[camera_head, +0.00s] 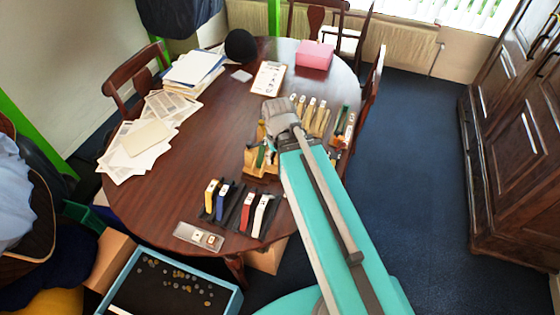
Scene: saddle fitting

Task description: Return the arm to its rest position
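My teal arm reaches up from the bottom over the right part of the round wooden table (185,120). At its end is a grey wrist and what looks like my gripper (272,107), above the table beside the light wooden stands. The fingers are too small and too covered by the wrist to show whether they are open or shut, or whether anything is between them. A wooden fixture (258,166) with a green part stands just below the wrist in the picture, partly hidden by the arm.
Several wooden stands (318,122) and a green-topped piece (340,121) stand at the right edge. A dark rack (232,214) with coloured pieces and a small tray (181,229) are in front. Papers (140,140) lie left; a pink box (314,55) stands behind. Chairs surround the table.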

